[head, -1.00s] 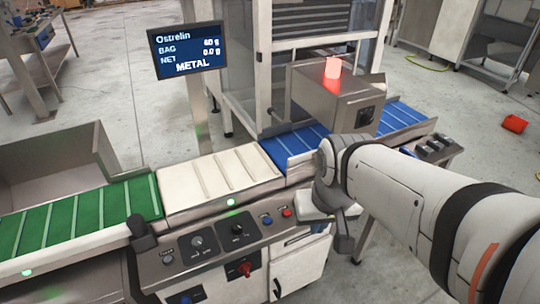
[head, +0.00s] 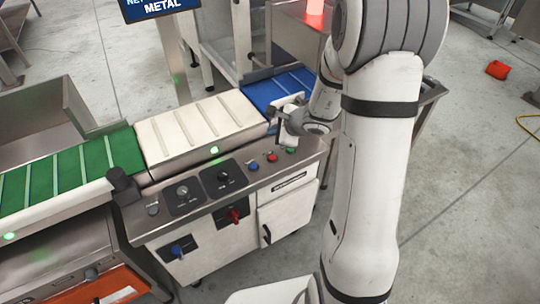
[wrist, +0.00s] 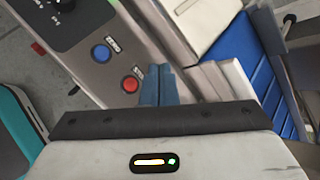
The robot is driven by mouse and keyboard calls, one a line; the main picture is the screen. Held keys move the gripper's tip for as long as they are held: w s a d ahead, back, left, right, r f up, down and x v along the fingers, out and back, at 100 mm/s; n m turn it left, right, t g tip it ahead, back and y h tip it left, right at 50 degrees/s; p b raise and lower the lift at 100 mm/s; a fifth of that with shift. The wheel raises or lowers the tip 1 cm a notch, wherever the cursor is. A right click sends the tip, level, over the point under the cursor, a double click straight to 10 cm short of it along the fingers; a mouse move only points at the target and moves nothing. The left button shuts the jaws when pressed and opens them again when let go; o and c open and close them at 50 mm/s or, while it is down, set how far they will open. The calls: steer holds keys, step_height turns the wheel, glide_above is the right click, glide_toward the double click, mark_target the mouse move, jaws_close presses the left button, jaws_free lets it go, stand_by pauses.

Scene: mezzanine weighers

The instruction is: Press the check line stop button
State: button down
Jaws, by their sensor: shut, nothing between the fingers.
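The wrist view shows the red button (wrist: 130,85) and the blue button (wrist: 102,53), each beside a small label I cannot read clearly. The red one looks like the stop button. My gripper (wrist: 158,72) is shut and empty. Its fingertips appear just right of the red button in the wrist view; I cannot tell the height gap. The green button is hidden there. In the head view my gripper is over the panel's right end.
Dark knobs (head: 182,191) sit left on the panel; a red rotary switch (head: 235,215) and a blue one (head: 178,249) are on the cabinet front. Green (head: 66,180), cream (head: 200,130) and blue (head: 283,88) belts run behind. A lit red lamp (head: 316,10) stands beyond.

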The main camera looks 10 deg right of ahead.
steer(key=shift+w+d+f+m, duration=0.2)
steer(key=shift+d+f+m, duration=0.15)
steer(key=shift+f, duration=0.1)
steer(key=b, duration=0.6)
glide_above(275, 159)
step_height(275, 159, down, 8)
steer(key=shift+r, duration=0.2)
steer(key=shift+f+b, duration=0.6)
steer(key=shift+b, duration=0.2)
steer(key=shift+f, duration=0.1)
stand_by(0.9)
steer(key=shift+f+b, duration=0.3)
steer(key=shift+b, duration=0.35)
